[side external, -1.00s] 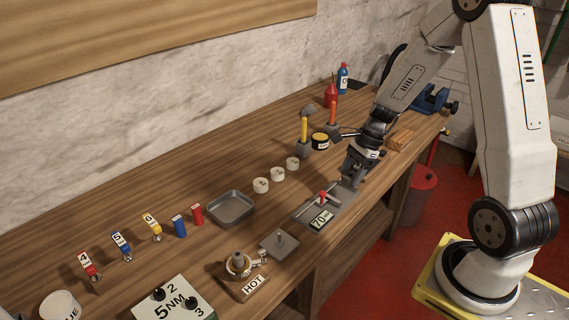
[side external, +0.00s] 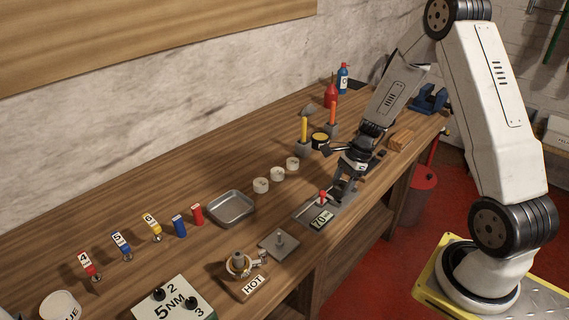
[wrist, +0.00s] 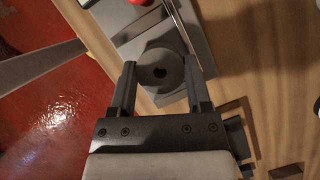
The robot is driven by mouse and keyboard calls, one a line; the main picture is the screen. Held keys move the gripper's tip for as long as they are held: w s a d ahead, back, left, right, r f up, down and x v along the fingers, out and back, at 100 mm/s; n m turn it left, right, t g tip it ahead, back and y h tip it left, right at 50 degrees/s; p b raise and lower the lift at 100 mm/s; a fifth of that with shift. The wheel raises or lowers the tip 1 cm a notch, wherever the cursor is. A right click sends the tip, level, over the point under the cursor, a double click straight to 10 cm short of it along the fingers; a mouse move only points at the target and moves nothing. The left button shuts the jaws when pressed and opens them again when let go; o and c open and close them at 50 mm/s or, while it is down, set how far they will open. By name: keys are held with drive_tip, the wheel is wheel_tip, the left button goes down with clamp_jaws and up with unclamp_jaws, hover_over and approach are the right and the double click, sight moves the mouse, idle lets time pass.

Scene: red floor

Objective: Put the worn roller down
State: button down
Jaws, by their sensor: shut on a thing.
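The roller is mostly hidden by the fingers there.
Several pale rings (side external: 261,185) stand in a row behind the gauge. An empty metal tray (side external: 231,207) lies to the left. A plate with a peg (side external: 280,243) and a heater marked HOT (side external: 240,266) stand in front. Screwdrivers (side external: 304,132) stand upright behind my gripper.

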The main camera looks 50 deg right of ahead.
drive_tip(key=shift+f, duration=0.45)
drive_tip(key=shift+f, duration=0.15)
unclamp_jaws()
drive_tip(key=v, duration=1.2)
drive_tip(key=shift+r, duration=0.2)
idle(0.4)
